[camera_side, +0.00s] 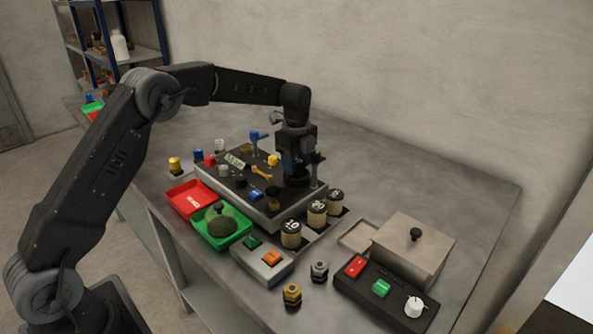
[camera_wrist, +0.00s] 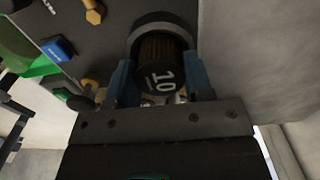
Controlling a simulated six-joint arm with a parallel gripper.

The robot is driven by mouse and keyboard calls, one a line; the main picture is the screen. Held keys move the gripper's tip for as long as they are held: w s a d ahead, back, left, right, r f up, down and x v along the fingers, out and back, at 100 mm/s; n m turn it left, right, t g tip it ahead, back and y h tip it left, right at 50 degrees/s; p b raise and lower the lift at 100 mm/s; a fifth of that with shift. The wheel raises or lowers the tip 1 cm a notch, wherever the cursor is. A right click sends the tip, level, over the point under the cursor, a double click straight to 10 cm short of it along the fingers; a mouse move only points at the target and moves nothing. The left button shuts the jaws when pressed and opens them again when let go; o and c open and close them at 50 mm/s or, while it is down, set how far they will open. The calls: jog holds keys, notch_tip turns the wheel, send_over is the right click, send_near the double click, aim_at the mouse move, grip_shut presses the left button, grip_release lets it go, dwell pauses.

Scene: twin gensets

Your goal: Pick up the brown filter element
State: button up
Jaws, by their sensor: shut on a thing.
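The brown filter element (camera_wrist: 160,47) shows in the wrist view as a pleated brown cylinder with a black end cap marked 10. A dark round ring (camera_wrist: 165,18) surrounds its far end; I cannot tell whether it still touches the ring. My gripper (camera_wrist: 158,80) has one blue finger on each side of the element and is shut on it. In the side view my gripper (camera_side: 294,168) points down over the right end of the grey panel unit (camera_side: 240,192). It hides the element there.
Several numbered canisters (camera_side: 317,212) stand just in front of the panel. A red tray (camera_side: 186,199) and a green tray (camera_side: 215,232) lie at its left. A lidded box (camera_side: 415,247) and a black button panel (camera_side: 385,298) are at the right. The table behind is clear.

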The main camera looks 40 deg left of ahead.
jog(key=shift+c, duration=1.2)
jog(key=shift+r, duration=0.1)
